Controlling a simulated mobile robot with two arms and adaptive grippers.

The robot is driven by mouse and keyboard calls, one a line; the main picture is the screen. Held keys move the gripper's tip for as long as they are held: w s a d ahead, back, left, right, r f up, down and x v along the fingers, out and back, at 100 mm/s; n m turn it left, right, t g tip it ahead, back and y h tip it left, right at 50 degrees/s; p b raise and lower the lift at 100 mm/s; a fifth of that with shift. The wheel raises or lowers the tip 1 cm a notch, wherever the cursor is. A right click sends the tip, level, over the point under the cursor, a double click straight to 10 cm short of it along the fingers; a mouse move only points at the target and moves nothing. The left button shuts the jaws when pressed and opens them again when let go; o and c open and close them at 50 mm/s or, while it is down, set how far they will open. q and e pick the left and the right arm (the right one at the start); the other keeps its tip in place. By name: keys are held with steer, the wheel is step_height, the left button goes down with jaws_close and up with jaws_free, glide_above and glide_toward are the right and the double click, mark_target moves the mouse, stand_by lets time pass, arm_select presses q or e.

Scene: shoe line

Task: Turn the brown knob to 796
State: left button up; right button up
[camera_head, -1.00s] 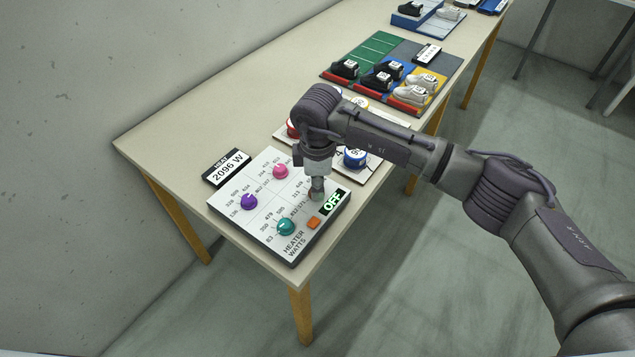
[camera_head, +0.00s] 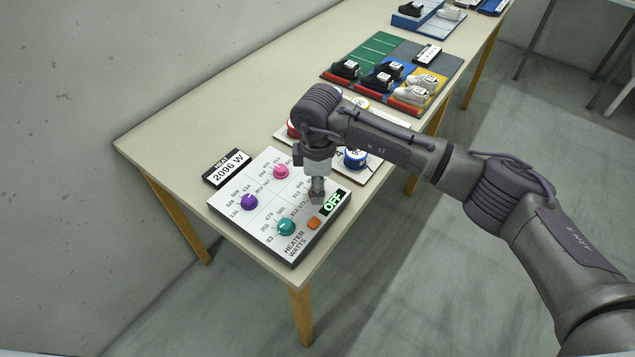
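The white heater panel (camera_head: 262,222) lies near the front end of the table, with knobs and printed numbers. My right gripper (camera_head: 317,197) points straight down at the panel's right dial, beside the OFF display. The brown knob is not visible; my gripper covers the spot in that dial where a knob would be. The fingers are small and close together, and I cannot tell whether they grip a knob. The pink knob (camera_head: 281,172), purple knob (camera_head: 249,202) and teal knob (camera_head: 286,227) stand clear of the gripper. My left gripper is out of view.
A sign (camera_head: 227,168) reading 2096 W stands behind the panel. An orange button (camera_head: 314,223) and the green OFF display (camera_head: 333,203) lie close to my gripper. Another board with a blue knob (camera_head: 355,157) is partly behind my arm. Shoes on coloured mats are farther back.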

step_height(320, 180, up, 12)
steer(key=shift+s, duration=0.3)
stand_by(0.5)
